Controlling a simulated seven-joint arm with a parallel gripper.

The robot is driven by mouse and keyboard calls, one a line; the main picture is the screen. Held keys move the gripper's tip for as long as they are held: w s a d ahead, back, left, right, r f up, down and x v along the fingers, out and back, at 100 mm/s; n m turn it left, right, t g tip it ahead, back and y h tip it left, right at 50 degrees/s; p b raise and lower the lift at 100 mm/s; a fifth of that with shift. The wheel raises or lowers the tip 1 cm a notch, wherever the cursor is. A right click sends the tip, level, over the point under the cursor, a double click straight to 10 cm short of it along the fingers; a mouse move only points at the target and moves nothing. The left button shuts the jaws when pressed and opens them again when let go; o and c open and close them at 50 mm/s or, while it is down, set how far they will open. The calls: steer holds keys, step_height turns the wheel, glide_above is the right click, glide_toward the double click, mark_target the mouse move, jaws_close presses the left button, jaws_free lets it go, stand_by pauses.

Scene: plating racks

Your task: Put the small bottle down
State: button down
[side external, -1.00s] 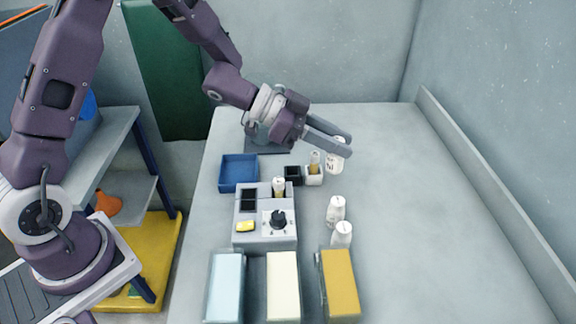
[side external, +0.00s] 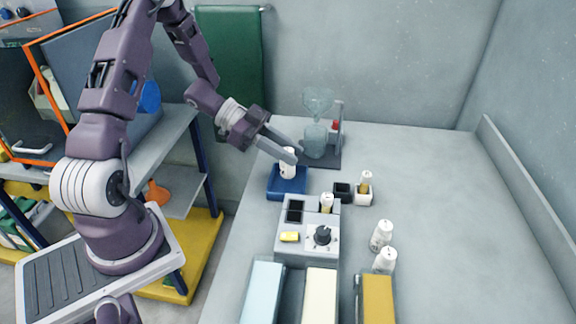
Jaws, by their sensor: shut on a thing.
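A small white bottle (side external: 288,166) is between the fingertips of my gripper (side external: 283,152). The gripper is shut on it, and the bottle looks upright. It is at the blue tray (side external: 273,187), inside or just above it; I cannot tell whether its base touches the tray floor. The fingers hide part of the bottle's top.
Right of the tray stand a glass apparatus (side external: 316,137), a black cup (side external: 342,191) and a white holder (side external: 363,198) with a bottle. A grey device (side external: 296,235) with a knob is in front. Two white bottles (side external: 381,236) (side external: 385,260) stand farther right. The table's right side is clear.

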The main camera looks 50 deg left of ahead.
mark_target(287, 172)
steer(key=shift+f, duration=1.55)
steer(key=shift+f, duration=0.15)
steer(key=c, duration=1.2)
jaws_free()
steer(key=shift+o, duration=0.2)
